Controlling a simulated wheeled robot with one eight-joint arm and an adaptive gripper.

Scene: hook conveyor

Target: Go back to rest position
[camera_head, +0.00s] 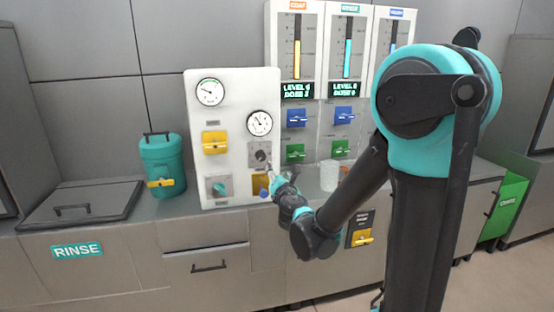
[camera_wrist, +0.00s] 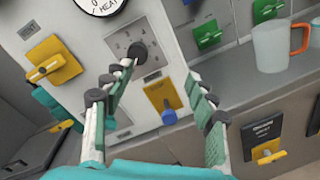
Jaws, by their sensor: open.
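My gripper (camera_head: 272,182) is in front of the lower right of the white gauge panel (camera_head: 233,90). In the wrist view my gripper (camera_wrist: 160,70) has its two fingers spread apart, with nothing between them. A dark round knob (camera_head: 262,156) sits on a grey square plate on the panel. In the wrist view the knob (camera_wrist: 138,51) is close to the left fingertip; I cannot tell whether they touch. A yellow plate with a blue part (camera_wrist: 168,112) shows between the fingers, farther back. My arm reaches in from the right and hides part of the counter.
The panel carries yellow (camera_head: 215,142) and teal (camera_head: 219,187) handles. A teal canister (camera_head: 162,168) stands left. A clear mug (camera_wrist: 271,47) with an orange handle stands right of the panel. Dispensers (camera_head: 296,90) rise behind. A RINSE hatch (camera_head: 80,205) lies at left.

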